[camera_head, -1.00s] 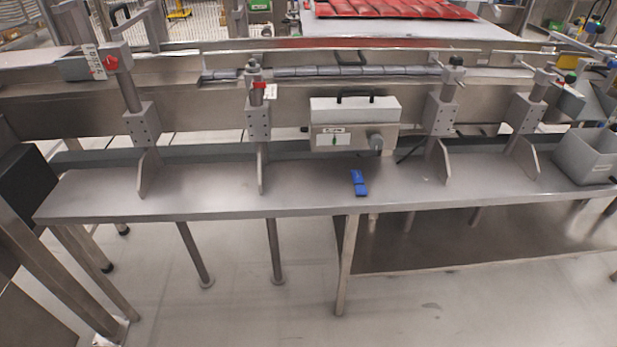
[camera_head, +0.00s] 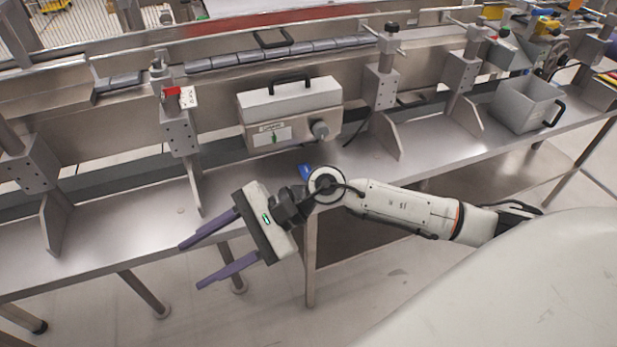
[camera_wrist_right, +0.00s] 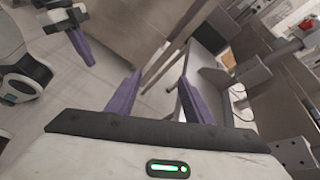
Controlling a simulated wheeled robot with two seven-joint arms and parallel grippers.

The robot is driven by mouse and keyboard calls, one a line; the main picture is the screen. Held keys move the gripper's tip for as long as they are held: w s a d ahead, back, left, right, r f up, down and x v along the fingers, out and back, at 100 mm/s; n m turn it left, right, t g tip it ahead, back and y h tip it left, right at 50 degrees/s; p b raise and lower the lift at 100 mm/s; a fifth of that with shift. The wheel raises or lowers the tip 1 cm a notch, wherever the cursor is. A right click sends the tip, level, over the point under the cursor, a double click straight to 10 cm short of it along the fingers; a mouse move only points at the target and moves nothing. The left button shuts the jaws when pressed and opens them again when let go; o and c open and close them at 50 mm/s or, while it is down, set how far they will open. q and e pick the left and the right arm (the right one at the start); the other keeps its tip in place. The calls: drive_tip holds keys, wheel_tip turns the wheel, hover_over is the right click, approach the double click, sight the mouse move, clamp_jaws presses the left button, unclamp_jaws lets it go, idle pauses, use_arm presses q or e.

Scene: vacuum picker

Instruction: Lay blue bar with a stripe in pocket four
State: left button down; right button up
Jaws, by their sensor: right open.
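A small blue bar (camera_head: 304,172) lies on the steel bench (camera_head: 100,240), below the grey box with a handle. My right wrist hides most of it, and its stripe cannot be made out. My right gripper (camera_head: 190,266) is open and empty, with purple fingers pointing left over the bench's front edge, left of the bar and apart from it. Its fingers also show in the right wrist view (camera_wrist_right: 158,88). My left gripper (camera_wrist_right: 84,48) shows at the upper left of the right wrist view; whether it is open is unclear. I cannot identify pocket four.
A grey box with a black handle (camera_head: 290,108) stands behind the bar. Upright brackets (camera_head: 182,135) rise from the bench on both sides. A grey open bin (camera_head: 524,106) stands at the right. The bench's front strip is mostly clear.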

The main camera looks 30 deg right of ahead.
drive_tip(key=w+d+f+n+h, duration=0.1)
drive_tip(key=w+d+n+h, duration=0.2)
drive_tip(key=d, duration=0.7)
drive_tip(key=w+d+f+n+h, duration=0.1)
drive_tip(key=w+d+n+h, duration=0.3)
drive_tip(key=d, duration=0.6)
drive_tip(key=w+d+f+n+t+h, duration=0.1)
drive_tip(key=w+d+f+n+h, duration=0.1)
drive_tip(key=w+d+n+h, duration=0.2)
drive_tip(key=shift+w+d+n+h, duration=0.1)
drive_tip(key=shift+d+n+h, duration=0.45)
drive_tip(key=shift+d, duration=1.15)
drive_tip(key=shift+w+d+n+h, duration=0.15)
drive_tip(key=shift+d+h, duration=0.8)
drive_tip(key=shift+d, duration=0.75)
drive_tip(key=shift+w+x, duration=0.2)
drive_tip(key=shift+x, duration=1.25)
drive_tip(key=shift+w+x, duration=0.15)
drive_tip(key=shift+x, duration=1.25)
clamp_jaws()
drive_tip(key=shift+r, duration=0.1)
